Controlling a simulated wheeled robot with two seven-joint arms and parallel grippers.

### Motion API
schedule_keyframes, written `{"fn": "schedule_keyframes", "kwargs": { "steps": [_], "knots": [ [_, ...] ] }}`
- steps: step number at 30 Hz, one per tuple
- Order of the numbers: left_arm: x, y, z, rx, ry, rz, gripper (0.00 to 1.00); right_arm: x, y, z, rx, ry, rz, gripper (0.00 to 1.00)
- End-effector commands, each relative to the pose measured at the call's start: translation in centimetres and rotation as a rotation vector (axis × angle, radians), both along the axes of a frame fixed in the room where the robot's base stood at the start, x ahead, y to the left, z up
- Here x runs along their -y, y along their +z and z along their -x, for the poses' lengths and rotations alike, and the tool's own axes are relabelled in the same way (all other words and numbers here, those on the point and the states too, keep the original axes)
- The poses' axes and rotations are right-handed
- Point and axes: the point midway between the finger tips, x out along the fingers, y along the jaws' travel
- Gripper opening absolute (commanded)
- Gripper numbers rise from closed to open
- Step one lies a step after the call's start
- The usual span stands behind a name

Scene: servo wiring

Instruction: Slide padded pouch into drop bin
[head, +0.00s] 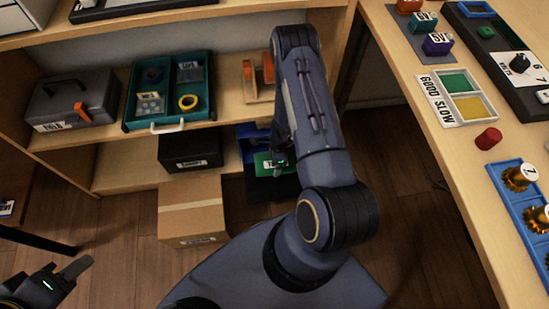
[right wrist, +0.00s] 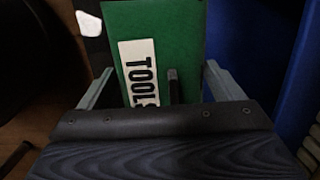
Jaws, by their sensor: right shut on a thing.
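A flat green pouch (right wrist: 188,40) with a white TOOLS label fills the middle of the right wrist view. My right gripper (right wrist: 158,85) is shut on it, with one finger along each side. In the head view the green pouch (head: 263,160) shows at the lower shelf, partly behind my right arm. A blue bin (head: 249,132) stands just behind it, mostly hidden by the arm. A blue wall also shows at the right of the right wrist view (right wrist: 270,60). My left gripper (head: 70,272) is low at the left, away from the shelves; its jaw opening is unclear.
A black box (head: 188,150) stands on the lower shelf, left of the bin. A cardboard box (head: 192,208) is in front of it. A green tray (head: 130,100) and a grey toolbox (head: 72,100) are on the shelf above. A table (head: 440,150) runs along the right.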

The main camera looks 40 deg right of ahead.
Motion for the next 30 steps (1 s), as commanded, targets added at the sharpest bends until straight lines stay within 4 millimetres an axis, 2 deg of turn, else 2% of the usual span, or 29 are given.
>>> {"fn": "schedule_keyframes", "kwargs": {
  "steps": [1,13,26,27,30],
  "knots": [
    [0.0,-0.8,0.0,0.0,0.0,0.0,0.36,0.0,-1.0,0.0,0.0,0.0,0.0,0.61],
    [0.0,-3.7,0.0,0.0,0.0,0.0,0.36,0.0,-4.7,0.0,0.001,0.0,0.0,0.61],
    [0.0,-4.0,0.0,0.0,0.0,0.0,0.36,0.0,-5.3,0.0,0.0,0.001,0.0,0.61],
    [0.0,-4.0,0.0,0.0,0.0,0.0,0.36,0.0,-5.3,0.0,0.0,0.001,0.0,0.9],
    [0.0,-4.0,0.0,0.0,0.0,0.0,0.36,0.0,-5.3,0.0,0.0,0.001,0.0,1.0]
  ]
}}
